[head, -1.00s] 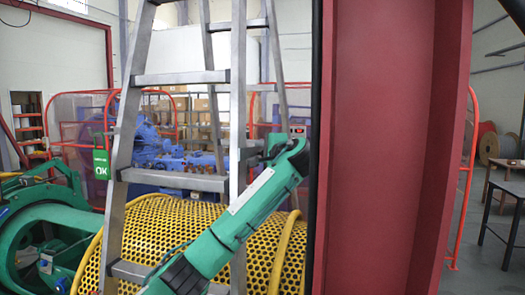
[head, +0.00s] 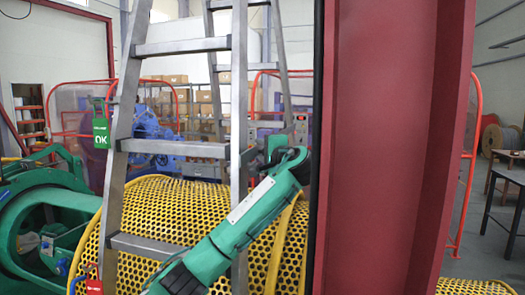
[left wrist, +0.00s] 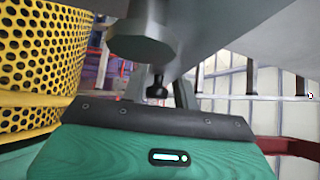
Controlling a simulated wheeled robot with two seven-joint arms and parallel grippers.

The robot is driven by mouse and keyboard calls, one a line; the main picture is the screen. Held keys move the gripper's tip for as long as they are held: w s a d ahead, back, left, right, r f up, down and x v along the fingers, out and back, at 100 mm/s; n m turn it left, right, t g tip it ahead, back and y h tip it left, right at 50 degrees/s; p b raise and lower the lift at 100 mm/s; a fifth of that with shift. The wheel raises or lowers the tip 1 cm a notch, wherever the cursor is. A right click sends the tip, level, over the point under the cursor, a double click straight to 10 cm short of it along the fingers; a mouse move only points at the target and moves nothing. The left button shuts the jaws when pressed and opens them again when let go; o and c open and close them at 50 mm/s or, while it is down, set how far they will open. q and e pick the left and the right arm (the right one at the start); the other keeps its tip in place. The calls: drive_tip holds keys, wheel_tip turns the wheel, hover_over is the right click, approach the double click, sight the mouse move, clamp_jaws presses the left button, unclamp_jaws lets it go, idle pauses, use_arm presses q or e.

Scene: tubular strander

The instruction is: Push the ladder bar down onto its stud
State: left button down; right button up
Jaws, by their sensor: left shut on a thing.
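The grey metal ladder (head: 113,180) stands in front of the yellow perforated drum in the head view. My left gripper (head: 258,150) is at its right rail, partly hidden by that rail and my wrist. In the left wrist view, grey metal parts lie just past my green gripper body (left wrist: 150,150): a thick faceted end (left wrist: 145,38) and a small black knob (left wrist: 157,84). My left gripper is shut on a grey part, seemingly the ladder bar; its fingertips are hard to make out. I cannot tell the stud apart with certainty. My right gripper is out of view.
A tall dark red panel (head: 395,150) stands close on the right. The yellow perforated drum (head: 165,210) is behind the ladder, with green machinery (head: 35,215) at left. A green OK tag (head: 101,132) and a red tag (head: 94,286) hang by the left rail.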

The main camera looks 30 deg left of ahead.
use_arm(q)
drive_tip(key=c, duration=1.3)
unclamp_jaws()
drive_tip(key=shift+w+d+f, duration=0.1)
drive_tip(key=shift+f, duration=0.85)
drive_tip(key=b+v, duration=0.2)
drive_tip(key=v, duration=0.5)
drive_tip(key=shift+s+d+r+b, duration=0.25)
drive_tip(key=shift+r+b, duration=0.05)
drive_tip(key=shift+a, duration=0.1)
drive_tip(key=shift+r, duration=0.2)
